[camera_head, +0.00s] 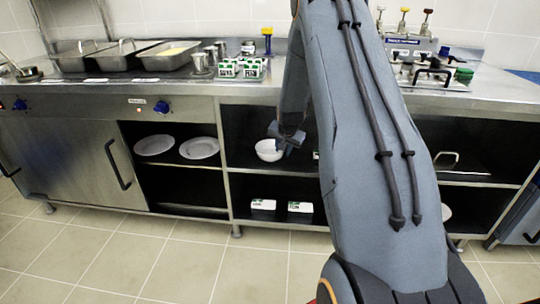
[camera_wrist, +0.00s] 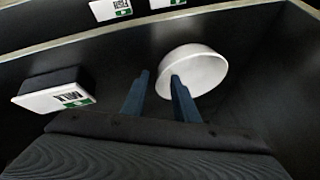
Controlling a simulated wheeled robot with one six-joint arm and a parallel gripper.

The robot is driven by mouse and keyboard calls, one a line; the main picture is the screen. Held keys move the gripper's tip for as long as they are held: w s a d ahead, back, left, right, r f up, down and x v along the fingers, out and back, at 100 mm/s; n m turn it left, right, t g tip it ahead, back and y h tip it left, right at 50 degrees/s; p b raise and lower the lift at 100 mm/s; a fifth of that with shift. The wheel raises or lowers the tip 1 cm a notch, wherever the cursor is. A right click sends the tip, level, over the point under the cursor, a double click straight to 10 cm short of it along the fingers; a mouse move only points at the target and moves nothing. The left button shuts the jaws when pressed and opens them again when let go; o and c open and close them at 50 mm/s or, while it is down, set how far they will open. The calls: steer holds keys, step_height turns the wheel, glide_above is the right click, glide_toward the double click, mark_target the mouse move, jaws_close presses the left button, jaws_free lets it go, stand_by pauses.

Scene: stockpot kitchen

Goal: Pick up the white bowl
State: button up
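The white bowl (camera_head: 266,151) stands on the upper shelf of the open middle cabinet bay. It also shows in the wrist view (camera_wrist: 208,68), right of the centre. My gripper (camera_head: 281,137) is inside that bay, at the bowl's right side in the head view. In the wrist view my gripper (camera_wrist: 160,78) has its two fingers apart with a gap between them. The right finger overlaps the near rim of the bowl, and the left finger is outside it. I cannot tell whether either finger touches the bowl.
A dark box with a white-and-green MILK label (camera_wrist: 55,98) stands left of my fingers on the same shelf. Two similar boxes (camera_head: 263,204) stand on the shelf below. White plates (camera_head: 199,148) lie in the left bay. The steel counter (camera_head: 190,87) overhangs the bay.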

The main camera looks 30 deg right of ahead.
steer(key=shift+x, duration=1.4)
jaws_close()
steer(key=shift+r, duration=0.1)
steer(key=shift+r, duration=0.25)
steer(key=s+a+p, duration=0.1)
steer(key=s+a, duration=0.3)
steer(key=s, duration=0.4)
steer(key=s+a+p, duration=0.1)
steer(key=s+a, duration=0.2)
steer(key=s, duration=0.6)
steer(key=s+a+n+y, duration=0.3)
steer(key=a+n+y, duration=0.55)
steer(key=a, duration=1.35)
steer(key=s+r+n+h+p, duration=0.2)
steer(key=s+r+p, duration=0.8)
steer(key=p, duration=0.6)
step_height(320, 180, up, 3)
steer(key=shift+s+a+f+n+g+h, duration=0.2)
steer(key=shift+a+n+g+h, duration=0.05)
steer(key=shift+n+g+h, duration=0.1)
